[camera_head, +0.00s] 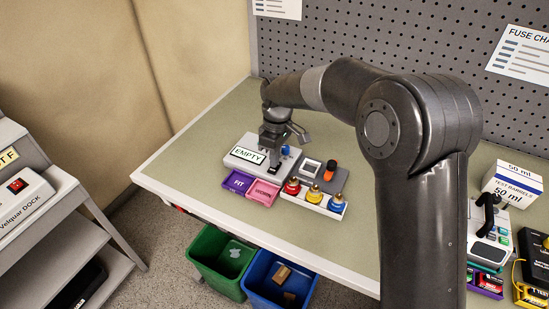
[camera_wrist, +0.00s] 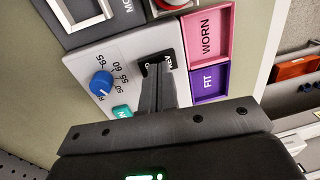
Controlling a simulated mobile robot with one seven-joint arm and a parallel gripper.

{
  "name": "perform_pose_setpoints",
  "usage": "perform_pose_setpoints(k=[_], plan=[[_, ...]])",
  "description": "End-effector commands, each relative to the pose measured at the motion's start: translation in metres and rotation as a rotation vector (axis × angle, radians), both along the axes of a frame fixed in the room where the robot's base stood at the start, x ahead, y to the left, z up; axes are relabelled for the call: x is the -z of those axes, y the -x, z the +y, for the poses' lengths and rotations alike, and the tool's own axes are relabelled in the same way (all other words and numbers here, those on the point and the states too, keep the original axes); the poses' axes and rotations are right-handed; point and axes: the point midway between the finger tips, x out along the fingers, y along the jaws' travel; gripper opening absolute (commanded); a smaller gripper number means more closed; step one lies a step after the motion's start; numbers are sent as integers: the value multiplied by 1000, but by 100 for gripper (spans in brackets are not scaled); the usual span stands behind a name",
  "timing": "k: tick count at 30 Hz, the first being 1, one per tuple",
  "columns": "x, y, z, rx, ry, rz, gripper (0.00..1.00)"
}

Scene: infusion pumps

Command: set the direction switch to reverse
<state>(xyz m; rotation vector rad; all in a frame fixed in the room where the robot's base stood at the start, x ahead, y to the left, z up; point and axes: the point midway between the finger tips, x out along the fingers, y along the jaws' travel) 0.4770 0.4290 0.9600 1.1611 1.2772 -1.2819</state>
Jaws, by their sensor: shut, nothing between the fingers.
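The direction switch's black plate (camera_wrist: 168,58) shows in the wrist view on a pale grey device panel (camera_wrist: 128,45). Its white lettering is partly covered, and looks like REV at the right end. The lever itself is hidden behind my fingers. My gripper (camera_wrist: 158,72) is shut and empty, its fingertips over the plate; I cannot tell whether they touch the switch. In the head view my gripper (camera_head: 273,160) points down at the front right part of the white device (camera_head: 249,143), which carries an EMPTY label (camera_head: 247,155).
A blue knob (camera_wrist: 103,83) and a teal button (camera_wrist: 122,111) sit close to my fingers. Purple FIT (camera_head: 238,182) and pink WORN (camera_head: 263,192) trays lie in front of the device. A grey module (camera_head: 325,175) and coloured fittings (camera_head: 314,194) stand to the right. The bench left is clear.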

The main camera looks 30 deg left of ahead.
Motion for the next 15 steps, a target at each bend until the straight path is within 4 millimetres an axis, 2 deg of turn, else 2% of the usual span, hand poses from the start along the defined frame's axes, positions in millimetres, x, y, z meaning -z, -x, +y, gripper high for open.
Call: perform_pose_setpoints(k=[5,15], plan=[[-19,2,1,0,-3,-3,0],[-94,13,0,0,-3,-3,0]])
